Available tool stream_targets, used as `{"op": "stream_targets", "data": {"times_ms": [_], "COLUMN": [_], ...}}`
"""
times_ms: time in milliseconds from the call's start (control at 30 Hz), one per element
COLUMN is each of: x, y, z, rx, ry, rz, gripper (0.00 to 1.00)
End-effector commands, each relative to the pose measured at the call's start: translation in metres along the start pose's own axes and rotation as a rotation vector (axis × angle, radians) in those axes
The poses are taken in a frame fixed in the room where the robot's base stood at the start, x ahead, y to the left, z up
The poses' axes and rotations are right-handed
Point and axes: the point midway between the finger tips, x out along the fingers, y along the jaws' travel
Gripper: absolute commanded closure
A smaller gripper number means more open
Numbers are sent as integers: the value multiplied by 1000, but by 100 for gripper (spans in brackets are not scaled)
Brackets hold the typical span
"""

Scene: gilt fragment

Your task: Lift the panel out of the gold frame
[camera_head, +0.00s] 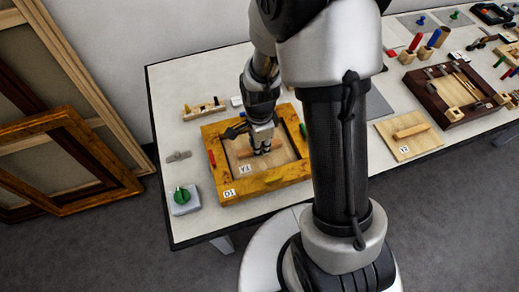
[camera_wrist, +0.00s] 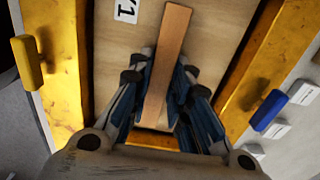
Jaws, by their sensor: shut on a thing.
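The gold frame (camera_head: 284,182) lies flat on the white table, with a tag marked D1 at its near left corner. The wooden panel (camera_head: 240,174), tagged Y1, is inside the frame's opening. It also shows in the wrist view (camera_wrist: 215,35). A wooden bar handle (camera_wrist: 173,35) runs across the panel. My gripper (camera_head: 263,147) is above the panel and shut on the handle, with a finger on each side of it in the wrist view (camera_wrist: 165,90). Turn pieces sit on the frame: a yellow one (camera_wrist: 28,62) and a blue one (camera_wrist: 268,110). I cannot tell whether the panel is raised.
A green knob on a grey block (camera_head: 182,199) stands left of the frame. A small wooden rack (camera_head: 204,109) is behind it. Another panel, tagged Y2 (camera_head: 400,142), and a dark frame (camera_head: 430,96) lie to the right. Empty frames (camera_head: 60,160) lean at the left.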

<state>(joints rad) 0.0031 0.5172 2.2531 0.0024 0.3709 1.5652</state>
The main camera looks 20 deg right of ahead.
Motion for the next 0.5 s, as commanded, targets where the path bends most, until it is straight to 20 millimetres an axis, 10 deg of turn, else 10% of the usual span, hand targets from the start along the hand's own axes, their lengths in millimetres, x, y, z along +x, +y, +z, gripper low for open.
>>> {"op": "stream_targets", "data": {"times_ms": [500], "x": [0], "y": [0], "z": [0], "rx": [0], "ry": [0], "rz": [-1], "gripper": [100]}}
